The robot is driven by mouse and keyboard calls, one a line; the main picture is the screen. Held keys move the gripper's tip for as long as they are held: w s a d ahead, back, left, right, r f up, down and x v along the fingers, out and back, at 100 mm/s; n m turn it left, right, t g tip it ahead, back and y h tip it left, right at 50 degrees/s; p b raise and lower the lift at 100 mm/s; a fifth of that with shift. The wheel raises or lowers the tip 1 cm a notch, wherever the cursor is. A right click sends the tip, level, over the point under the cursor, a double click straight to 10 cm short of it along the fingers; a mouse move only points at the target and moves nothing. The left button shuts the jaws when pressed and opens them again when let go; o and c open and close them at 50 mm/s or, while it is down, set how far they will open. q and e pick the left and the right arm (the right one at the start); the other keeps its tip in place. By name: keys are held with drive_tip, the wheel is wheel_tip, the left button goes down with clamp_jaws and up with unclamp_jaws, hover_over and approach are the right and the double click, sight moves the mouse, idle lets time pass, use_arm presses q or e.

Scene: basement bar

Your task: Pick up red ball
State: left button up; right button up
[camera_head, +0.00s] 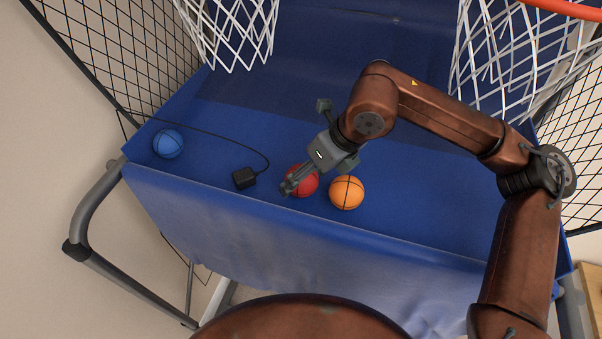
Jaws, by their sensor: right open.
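A red ball (306,184) lies on the blue fabric bed of the basketball game, near its front edge. My right gripper (291,187) is over the ball and hides part of it. One finger shows across the ball's left side, and I cannot tell whether it touches. The gripper is open, with nothing seen held in it. My left gripper is not in view.
An orange ball (347,192) sits just right of the red ball. A blue ball (168,143) lies at the far left. A black box (244,178) with a cable is left of the gripper. White nets (232,30) hang above, and black mesh (120,50) borders the sides.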

drive_tip(key=shift+x, duration=0.85)
drive_tip(key=shift+c, duration=0.3)
drive_tip(key=c, duration=1.2)
